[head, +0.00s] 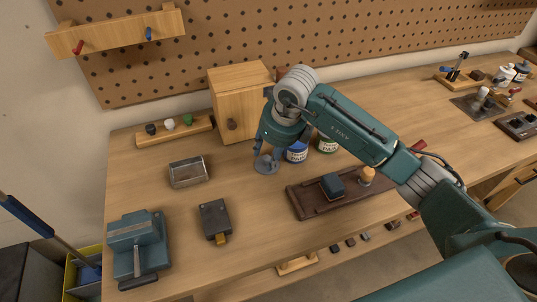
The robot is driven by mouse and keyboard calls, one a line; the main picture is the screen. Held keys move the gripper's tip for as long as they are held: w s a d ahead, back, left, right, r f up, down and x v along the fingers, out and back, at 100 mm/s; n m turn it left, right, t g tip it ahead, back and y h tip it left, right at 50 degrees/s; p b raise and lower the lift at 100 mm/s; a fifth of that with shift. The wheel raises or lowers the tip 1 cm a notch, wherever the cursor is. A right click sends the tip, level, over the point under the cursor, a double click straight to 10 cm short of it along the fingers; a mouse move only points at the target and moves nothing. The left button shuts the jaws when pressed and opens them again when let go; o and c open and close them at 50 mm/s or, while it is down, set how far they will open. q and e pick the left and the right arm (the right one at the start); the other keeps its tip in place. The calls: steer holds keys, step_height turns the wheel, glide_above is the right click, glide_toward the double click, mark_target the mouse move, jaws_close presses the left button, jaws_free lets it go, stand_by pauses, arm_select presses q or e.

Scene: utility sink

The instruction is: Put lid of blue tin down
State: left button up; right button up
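The lid (266,165), a grey round disc, is at the fingertips of my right gripper (268,151), left of the blue tin. The gripper points down and its fingers appear closed on the lid's top. I cannot tell whether the lid touches the table or hangs just above it. The blue tin (297,154) stands upright right of the lid, its top partly hidden by my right arm. A green tin (327,145) stands right of it, also partly covered by the arm. My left gripper is not in view.
A wooden box (239,105) stands behind the lid. A metal tray (188,172) and a dark device (215,219) lie to the left. A brown wooden tray (310,203) holds a blue block and a small bottle. Bare tabletop (255,195) lies in front of the lid.

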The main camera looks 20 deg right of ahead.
steer(key=b+v, duration=0.1)
steer(key=v, duration=1)
steer(key=shift+r, duration=0.2)
